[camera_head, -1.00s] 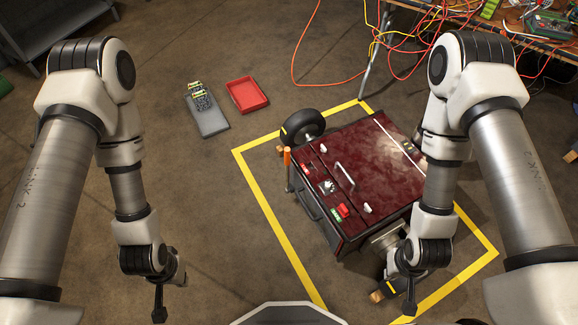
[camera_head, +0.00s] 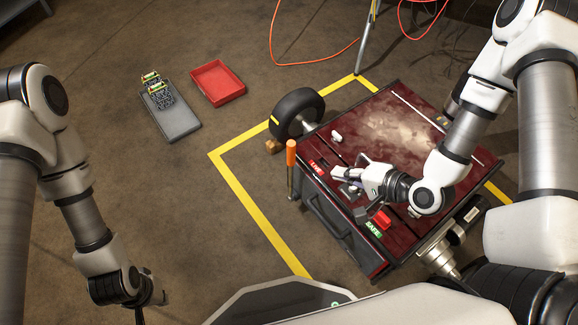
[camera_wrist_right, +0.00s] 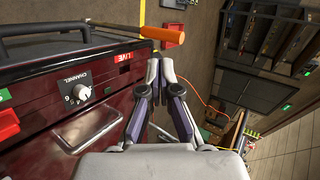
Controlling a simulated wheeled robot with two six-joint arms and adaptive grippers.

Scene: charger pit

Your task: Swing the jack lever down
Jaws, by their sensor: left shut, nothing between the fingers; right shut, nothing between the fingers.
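The jack lever has an orange handle (camera_head: 291,153) on a dark stem and stands upright at the near left corner of the dark red cart (camera_head: 380,125). In the right wrist view the orange handle (camera_wrist_right: 140,32) lies beyond and above the fingertips, with a gap between. My right gripper (camera_head: 342,171) is shut and empty over the cart's top, to the right of the handle and apart from it. Its fingers (camera_wrist_right: 159,64) meet at the tips in the wrist view. My left gripper (camera_head: 150,300) hangs low at the lower left, shut and far from the lever.
The cart top carries a LIVE label (camera_head: 317,167), a SAFE label (camera_head: 373,229), a red switch (camera_head: 382,218) and a channel knob (camera_wrist_right: 80,92). A wheel (camera_head: 298,112) is beside the cart. A red tray (camera_head: 217,83) and grey tray (camera_head: 174,118) lie on otherwise open floor.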

